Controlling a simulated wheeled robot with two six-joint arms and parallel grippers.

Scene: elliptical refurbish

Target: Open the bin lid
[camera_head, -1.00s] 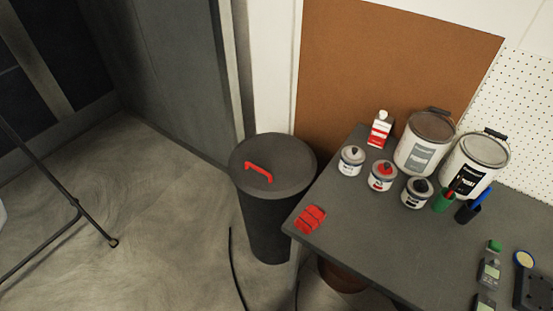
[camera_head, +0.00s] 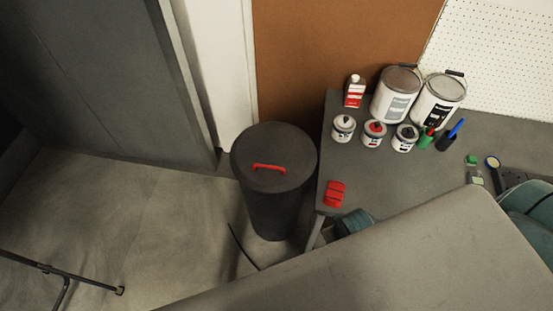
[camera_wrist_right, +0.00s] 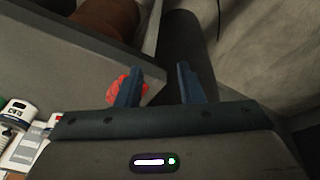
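The bin (camera_head: 277,215) is a dark round can standing on the floor left of the table. Its dark lid (camera_head: 274,143) lies flat on top, closed, with a red arched handle (camera_head: 268,167) on it. My right gripper (camera_wrist_right: 160,69) is open and empty in the right wrist view, its two dark blue fingers apart. A dark shape, which looks like the bin's side (camera_wrist_right: 185,45), lies beyond the fingertips there. No finger touches the handle in view. In the head view my right gripper's fingers are not visible. My left gripper is not in view.
The grey table (camera_head: 420,175) stands right of the bin, bearing paint cans (camera_head: 397,95), small tins and a red block (camera_head: 335,194) near its left corner. The block is close behind a finger in the wrist view (camera_wrist_right: 119,93). A black stand (camera_head: 65,272) is lower left.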

